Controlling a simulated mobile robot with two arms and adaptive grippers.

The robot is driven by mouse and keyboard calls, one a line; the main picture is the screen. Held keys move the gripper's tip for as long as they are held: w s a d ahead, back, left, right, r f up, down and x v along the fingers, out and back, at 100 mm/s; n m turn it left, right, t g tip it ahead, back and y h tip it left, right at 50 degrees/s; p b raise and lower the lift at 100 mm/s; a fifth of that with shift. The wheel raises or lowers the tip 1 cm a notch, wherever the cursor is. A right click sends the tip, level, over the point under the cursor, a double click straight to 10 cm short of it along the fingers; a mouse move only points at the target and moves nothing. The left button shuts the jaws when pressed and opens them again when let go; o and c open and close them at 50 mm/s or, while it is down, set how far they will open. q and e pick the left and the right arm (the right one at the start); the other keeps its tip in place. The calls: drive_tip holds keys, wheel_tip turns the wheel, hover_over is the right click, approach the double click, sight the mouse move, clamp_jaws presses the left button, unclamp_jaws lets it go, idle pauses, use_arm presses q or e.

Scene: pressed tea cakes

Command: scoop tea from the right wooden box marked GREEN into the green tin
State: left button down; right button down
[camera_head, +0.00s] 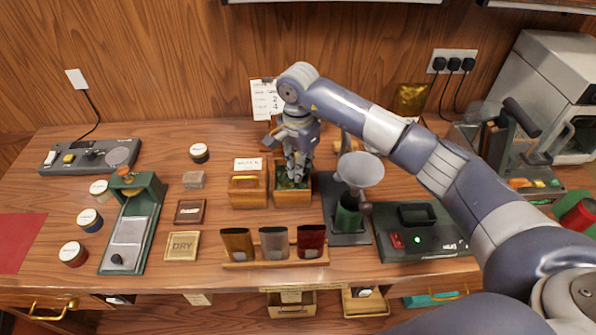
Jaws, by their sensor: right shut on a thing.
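The right wooden box (292,199) stands at the middle of the table with dark green tea in it. Its label is hidden behind my gripper. My right gripper (294,178) points straight down into the top of this box. It is shut on a scoop, which is mostly hidden by the fingers and the box. The green tin (347,216) stands upright to the right of the box on a dark stand. A pale grey funnel (360,170) sits above the tin and partly covers it. My left gripper is not in view.
A second wooden box (247,199) with a white label stands close on the left. Three pouches in a wooden rack (275,257) stand in front. A black device (418,240) is right of the tin. My right arm crosses above the table's right side.

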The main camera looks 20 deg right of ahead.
drive_tip(key=shift+r, duration=0.95)
drive_tip(key=shift+w+r+p, duration=0.15)
drive_tip(key=shift+r+p, duration=0.75)
drive_tip(key=shift+r, duration=0.75)
drive_tip(key=shift+r+p, duration=1.05)
drive_tip(key=shift+r, duration=1.65)
